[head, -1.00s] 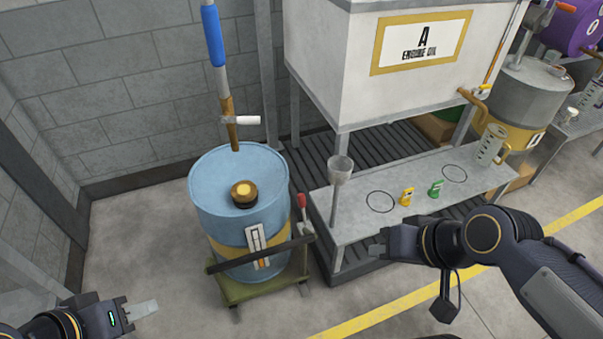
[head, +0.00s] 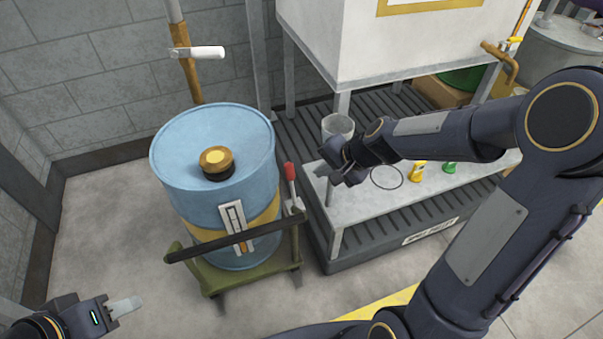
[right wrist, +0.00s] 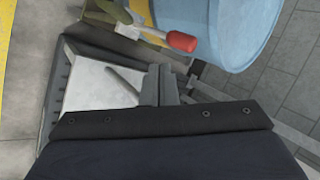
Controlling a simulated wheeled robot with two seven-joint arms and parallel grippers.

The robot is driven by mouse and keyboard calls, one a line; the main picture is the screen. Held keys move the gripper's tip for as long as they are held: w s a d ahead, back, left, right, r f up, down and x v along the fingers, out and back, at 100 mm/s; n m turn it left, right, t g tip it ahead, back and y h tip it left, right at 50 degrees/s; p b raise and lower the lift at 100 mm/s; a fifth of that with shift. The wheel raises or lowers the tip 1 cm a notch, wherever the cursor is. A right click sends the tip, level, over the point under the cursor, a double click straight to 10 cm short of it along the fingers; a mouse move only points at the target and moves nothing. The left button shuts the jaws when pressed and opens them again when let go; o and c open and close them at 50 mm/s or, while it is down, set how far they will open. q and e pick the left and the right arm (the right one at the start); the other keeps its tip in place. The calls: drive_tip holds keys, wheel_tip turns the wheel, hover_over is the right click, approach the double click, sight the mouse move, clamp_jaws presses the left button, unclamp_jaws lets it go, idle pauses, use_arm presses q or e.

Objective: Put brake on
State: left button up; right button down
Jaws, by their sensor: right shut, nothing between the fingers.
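A lever with a red handle (head: 289,172) stands upright at the right side of the green drum cart (head: 265,273). The cart carries a blue drum (head: 170,150) with a yellow band. In the right wrist view the red handle (right wrist: 182,41) shows at the top, beside the drum (right wrist: 235,30). My right gripper (head: 325,180) is shut and empty, over the left end of the metal bench, to the right of the lever and apart from it. Its fingers show in the right wrist view (right wrist: 160,85). My left gripper (head: 126,307) is low at the left, away from the cart; its opening is unclear.
The bench (head: 355,212) holds a clear funnel cup (head: 338,125), a yellow item (head: 418,171) and a green item (head: 449,168). A white tank (head: 345,45) stands above it. A dark bar (head: 215,242) crosses the drum's front. Floor at left is clear.

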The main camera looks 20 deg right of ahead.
sight(294, 174)
drive_tip(key=w+a+f, duration=0.3)
drive_tip(key=w+f, duration=0.1)
drive_tip(key=shift+w+a+f, duration=0.1)
drive_tip(key=shift+w+a, duration=0.3)
drive_tip(key=shift+w, duration=0.1)
drive_tip(key=shift+w+f, duration=0.1)
drive_tip(key=shift+w, duration=0.9)
drive_tip(key=shift+s, duration=0.15)
